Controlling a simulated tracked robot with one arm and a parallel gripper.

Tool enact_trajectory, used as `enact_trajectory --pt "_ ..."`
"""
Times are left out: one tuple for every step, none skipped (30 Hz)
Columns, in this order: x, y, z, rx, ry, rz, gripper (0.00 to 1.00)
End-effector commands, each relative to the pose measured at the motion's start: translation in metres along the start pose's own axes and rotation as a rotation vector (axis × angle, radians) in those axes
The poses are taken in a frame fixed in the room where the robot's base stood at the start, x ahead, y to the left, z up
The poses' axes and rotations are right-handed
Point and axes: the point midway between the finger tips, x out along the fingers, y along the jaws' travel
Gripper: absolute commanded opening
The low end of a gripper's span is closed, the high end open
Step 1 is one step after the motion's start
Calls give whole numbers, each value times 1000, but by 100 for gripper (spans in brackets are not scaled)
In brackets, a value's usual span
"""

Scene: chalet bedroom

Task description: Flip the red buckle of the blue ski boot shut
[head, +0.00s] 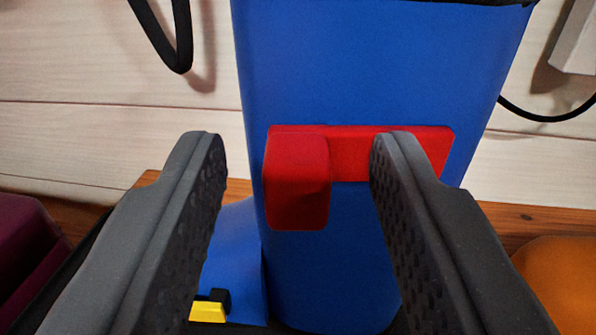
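The blue ski boot (385,70) stands upright in front of me and fills the middle of the head view. Its red buckle (297,180) shows on the shaft as a block at the left, with a red strip (350,150) running right from it. My gripper (298,165) is open, one finger on each side of the block. The right finger covers part of the strip. I cannot tell whether either finger touches the boot. A yellow piece (208,311) with a black part shows low on the boot's foot.
A pale plank wall (120,130) stands behind the boot, above a wooden floor (520,222). A dark red object (25,245) is at the left edge and an orange one (562,275) at the lower right. A black strap (180,45) and a black cable (545,115) hang near the wall.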

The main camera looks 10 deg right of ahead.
Motion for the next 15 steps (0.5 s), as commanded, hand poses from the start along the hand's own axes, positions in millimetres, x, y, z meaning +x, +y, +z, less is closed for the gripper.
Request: enact_trajectory --pt "0 0 0 0 0 0 40" --pt "0 0 0 0 0 0 32" --pt "0 0 0 0 0 0 21" --pt "0 0 0 0 0 0 12" --pt "0 0 0 0 1 0 4" --pt "0 0 0 0 1 0 0" --pt "0 0 0 0 1 0 0" --pt "0 0 0 0 1 0 0" --pt "0 0 0 0 1 0 0" --pt "0 0 0 0 1 0 0" --pt "0 -1 -1 1 1 2 0" --pt "0 -2 -1 1 1 5 0" --pt "1 -2 -2 2 1 9 0" --pt "1 -3 -3 2 1 15 0" --pt "2 -4 -4 2 1 26 0"
